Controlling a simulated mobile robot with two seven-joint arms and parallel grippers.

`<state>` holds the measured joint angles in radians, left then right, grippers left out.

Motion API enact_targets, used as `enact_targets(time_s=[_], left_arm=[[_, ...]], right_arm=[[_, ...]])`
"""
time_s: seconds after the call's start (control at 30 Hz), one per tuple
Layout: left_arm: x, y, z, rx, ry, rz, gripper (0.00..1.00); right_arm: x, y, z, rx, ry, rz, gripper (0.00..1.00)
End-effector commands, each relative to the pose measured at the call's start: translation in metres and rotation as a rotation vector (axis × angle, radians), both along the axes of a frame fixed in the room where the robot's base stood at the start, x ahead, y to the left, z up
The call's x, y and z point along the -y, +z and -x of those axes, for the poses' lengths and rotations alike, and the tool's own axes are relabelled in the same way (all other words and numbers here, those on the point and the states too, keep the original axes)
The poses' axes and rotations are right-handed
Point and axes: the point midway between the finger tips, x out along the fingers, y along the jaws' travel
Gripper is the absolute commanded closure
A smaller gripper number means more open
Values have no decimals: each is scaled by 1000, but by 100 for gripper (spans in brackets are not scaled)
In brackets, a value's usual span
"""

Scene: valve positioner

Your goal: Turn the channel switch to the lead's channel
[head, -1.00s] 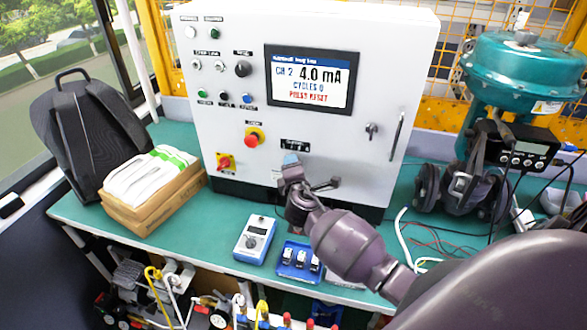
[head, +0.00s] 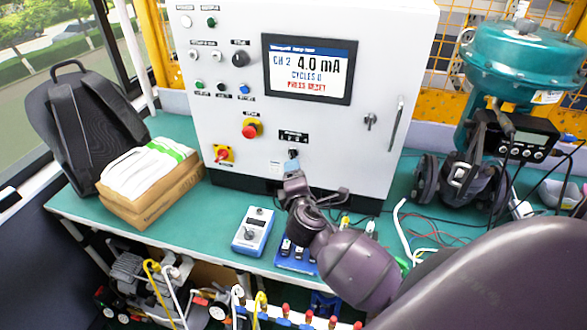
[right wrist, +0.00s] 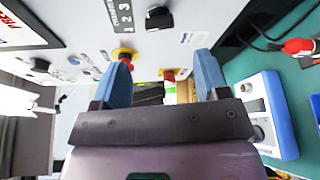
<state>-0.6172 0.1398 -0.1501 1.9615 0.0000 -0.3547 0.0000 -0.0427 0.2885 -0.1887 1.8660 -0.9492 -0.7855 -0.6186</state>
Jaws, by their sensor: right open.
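The channel switch (head: 293,153) is a small black knob low on the white cabinet's front, under a dark label strip. It also shows at the top of the right wrist view (right wrist: 159,18), beside a label with the digits 1, 2, 3 (right wrist: 119,14). I cannot tell which digit it points to. My right gripper (head: 291,166) is just below the knob in the head view. In the right wrist view its blue fingers (right wrist: 163,80) are spread and empty, apart from the knob. The screen (head: 308,69) reads CH 2, 4.0 mA, CYCLES 0. My left gripper is not in view.
A red emergency button (head: 250,130) and a red-yellow switch (head: 223,154) are left of the knob. A blue-white meter (head: 253,232) and a blue tray (head: 291,257) lie on the green bench below.

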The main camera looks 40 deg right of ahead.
Motion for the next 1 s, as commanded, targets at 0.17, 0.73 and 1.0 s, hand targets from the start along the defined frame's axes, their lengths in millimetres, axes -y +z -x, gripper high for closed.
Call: enact_targets(time_s=[0.17,0.73,1.0], left_arm=[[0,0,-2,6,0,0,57],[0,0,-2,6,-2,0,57],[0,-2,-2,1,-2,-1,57]], right_arm=[[-9,1,17,-1,1,-1,32],[-12,3,22,0,0,1,32],[-16,2,20,40,21,-83,32]])
